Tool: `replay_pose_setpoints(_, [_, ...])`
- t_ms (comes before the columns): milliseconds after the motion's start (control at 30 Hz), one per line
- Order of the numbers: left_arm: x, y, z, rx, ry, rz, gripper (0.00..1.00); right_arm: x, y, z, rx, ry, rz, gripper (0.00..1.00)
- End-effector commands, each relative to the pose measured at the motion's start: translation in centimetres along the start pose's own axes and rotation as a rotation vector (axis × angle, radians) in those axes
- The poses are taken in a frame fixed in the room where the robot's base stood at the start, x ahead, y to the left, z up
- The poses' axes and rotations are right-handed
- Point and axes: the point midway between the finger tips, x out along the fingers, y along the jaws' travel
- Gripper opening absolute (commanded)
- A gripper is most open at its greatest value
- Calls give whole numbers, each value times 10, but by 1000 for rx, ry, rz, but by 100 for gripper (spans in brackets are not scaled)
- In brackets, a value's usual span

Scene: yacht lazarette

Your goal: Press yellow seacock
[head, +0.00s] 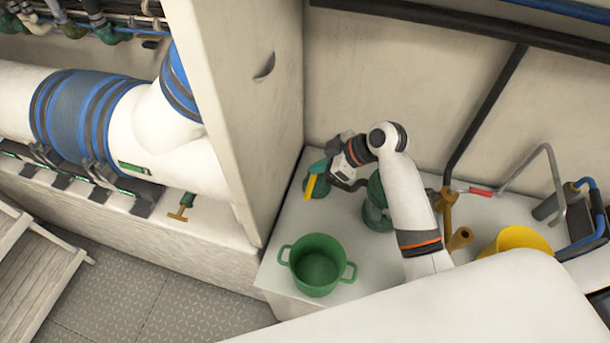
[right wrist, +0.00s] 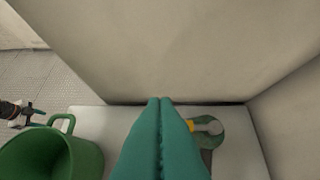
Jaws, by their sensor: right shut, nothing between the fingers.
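The yellow seacock handle (head: 310,188) shows in the head view just below my right gripper's fingers, over a green round body that they partly cover. My right gripper (head: 318,167) has its teal fingers shut with nothing between them. In the right wrist view the shut fingers (right wrist: 160,101) fill the middle. The green seacock body (right wrist: 213,139) lies right of them with a grey piece and a bit of yellow, partly hidden; I cannot tell whether they touch.
A green two-handled pot (head: 318,262) stands on the white shelf. A larger green fitting (head: 376,208) is partly behind my right arm. Brass fittings (head: 445,205) and a yellow bucket (head: 517,240) stand to the right. A tall pale panel (head: 240,110) borders the shelf on the left.

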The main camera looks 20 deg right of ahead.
Motion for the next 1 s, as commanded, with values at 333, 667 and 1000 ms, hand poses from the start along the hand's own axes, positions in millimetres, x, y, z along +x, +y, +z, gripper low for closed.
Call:
replay_pose_setpoints(333, [-5,-4,-26,1,39,-6,51,17,1,1,3,-1,3,0])
replay_pose_setpoints(667, [-13,0,3,1,-5,-1,51,86,1,2,4,-1,4,0])
replay_pose_setpoints(1000, [-30,-2,-7,1,13,-3,51,81,0,-28,3,2,-1,0])
